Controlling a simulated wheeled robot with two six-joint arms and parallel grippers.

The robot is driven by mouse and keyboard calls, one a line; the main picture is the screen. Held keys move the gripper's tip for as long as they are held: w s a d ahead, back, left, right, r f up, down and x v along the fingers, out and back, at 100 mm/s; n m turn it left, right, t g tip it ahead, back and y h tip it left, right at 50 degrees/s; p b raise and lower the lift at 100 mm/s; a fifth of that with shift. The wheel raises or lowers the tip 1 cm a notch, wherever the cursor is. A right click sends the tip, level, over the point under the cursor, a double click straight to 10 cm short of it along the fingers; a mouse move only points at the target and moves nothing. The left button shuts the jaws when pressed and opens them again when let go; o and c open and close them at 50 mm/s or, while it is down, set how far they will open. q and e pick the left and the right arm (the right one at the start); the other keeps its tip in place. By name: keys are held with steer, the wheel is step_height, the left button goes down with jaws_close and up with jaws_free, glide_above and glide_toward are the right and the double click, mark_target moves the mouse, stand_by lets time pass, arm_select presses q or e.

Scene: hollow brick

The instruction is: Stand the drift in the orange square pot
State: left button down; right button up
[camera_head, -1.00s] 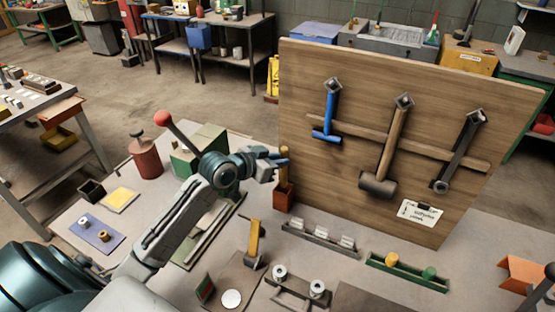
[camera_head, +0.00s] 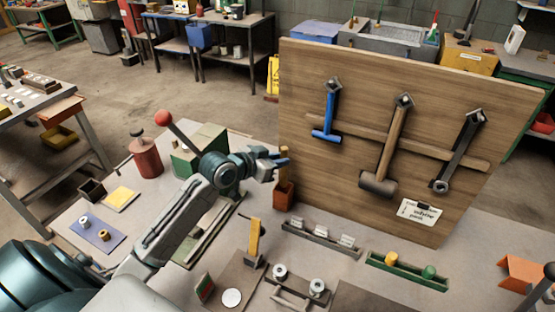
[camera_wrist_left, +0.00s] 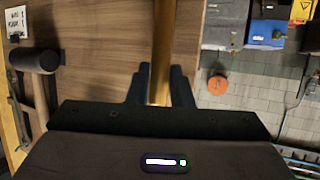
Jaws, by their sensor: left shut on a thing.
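The drift, a yellow-brown rod (camera_head: 284,152), is upright at the left edge of the wooden tool board. My left gripper (camera_head: 283,162) is shut on it. In the left wrist view the drift (camera_wrist_left: 162,40) runs between the two dark fingers (camera_wrist_left: 161,82). The orange square pot (camera_head: 283,196) stands on the bench directly below the gripper. The drift's lower end is at or in the pot's mouth; I cannot tell how deep it goes or whether it touches the bottom. My right gripper does not show.
The tool board (camera_head: 350,75) with hanging hammers and a wrench rises close to the right of the gripper. A red can (camera_head: 145,158) and a green box (camera_head: 190,160) stand to the left. A grey rack (camera_head: 320,238) and a green tray (camera_head: 405,272) lie in front of the board.

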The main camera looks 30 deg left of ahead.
mark_target(281, 182)
arm_select(q)
steer(key=shift+f, duration=0.3)
steer(key=shift+f+b, duration=0.75)
steer(key=shift+f, duration=0.1)
steer(key=shift+f+b, duration=0.55)
steer(key=shift+f, duration=0.35)
steer(key=shift+f+b, duration=0.6)
steer(key=shift+f, duration=0.35)
stand_by(0.4)
steer(key=shift+f+b, duration=1)
steer(key=shift+f, duration=0.55)
steer(key=c, duration=1.2)
jaws_free()
steer(key=shift+s, duration=0.1)
